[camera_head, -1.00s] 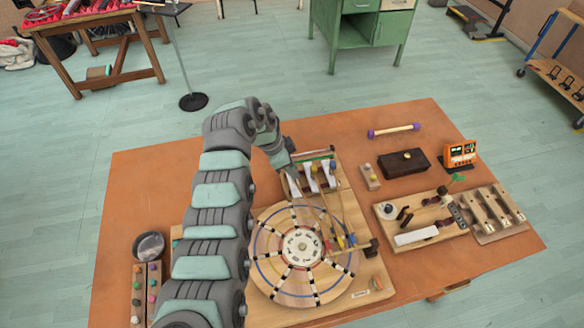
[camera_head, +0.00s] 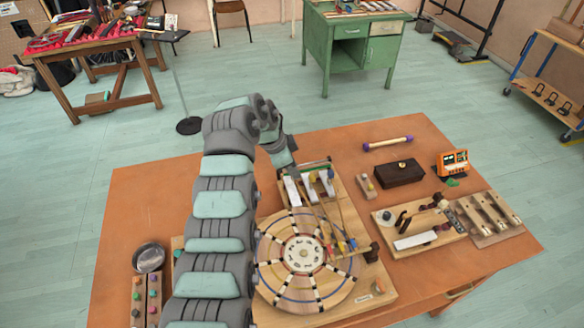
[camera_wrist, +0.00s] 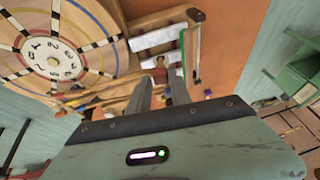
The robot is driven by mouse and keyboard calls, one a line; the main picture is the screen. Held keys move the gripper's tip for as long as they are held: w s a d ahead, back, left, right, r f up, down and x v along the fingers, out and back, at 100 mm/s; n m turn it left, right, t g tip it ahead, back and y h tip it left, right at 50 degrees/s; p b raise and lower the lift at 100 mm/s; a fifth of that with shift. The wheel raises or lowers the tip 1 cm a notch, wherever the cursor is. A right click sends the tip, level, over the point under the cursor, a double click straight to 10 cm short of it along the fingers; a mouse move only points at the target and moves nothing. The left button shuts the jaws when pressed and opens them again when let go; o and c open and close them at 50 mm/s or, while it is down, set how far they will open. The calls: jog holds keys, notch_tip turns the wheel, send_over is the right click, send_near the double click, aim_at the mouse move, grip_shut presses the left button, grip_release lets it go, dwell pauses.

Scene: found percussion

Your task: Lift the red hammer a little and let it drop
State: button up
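My gripper (camera_head: 291,172) is over the back left of a wooden percussion board, beside its row of white bars (camera_head: 311,188). In the wrist view its two fingers (camera_wrist: 161,84) stand apart with a gap between them. A small reddish-brown piece (camera_wrist: 160,73) shows between the fingertips; it may be the red hammer's head, but I cannot tell whether they touch it. In the head view several thin hammers slant across the board to red, yellow and blue ends (camera_head: 338,246). The red hammer's far end is not clearly visible behind my gripper.
A round numbered wheel (camera_head: 304,254) lies in front of the bars. A rod with a green part (camera_wrist: 184,56) runs beside the bars. A dark box (camera_head: 399,173), an orange device (camera_head: 453,162) and a wooden latch board (camera_head: 418,226) are to the right. My arm covers the table's left middle.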

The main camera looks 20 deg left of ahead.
jog(key=o, duration=0.3)
jog(key=shift+d, duration=0.1)
jog(key=shift+o, duration=0.2)
jog(key=v, duration=1)
jog(key=shift+s+r, duration=0.2)
jog(key=shift+r, duration=0.1)
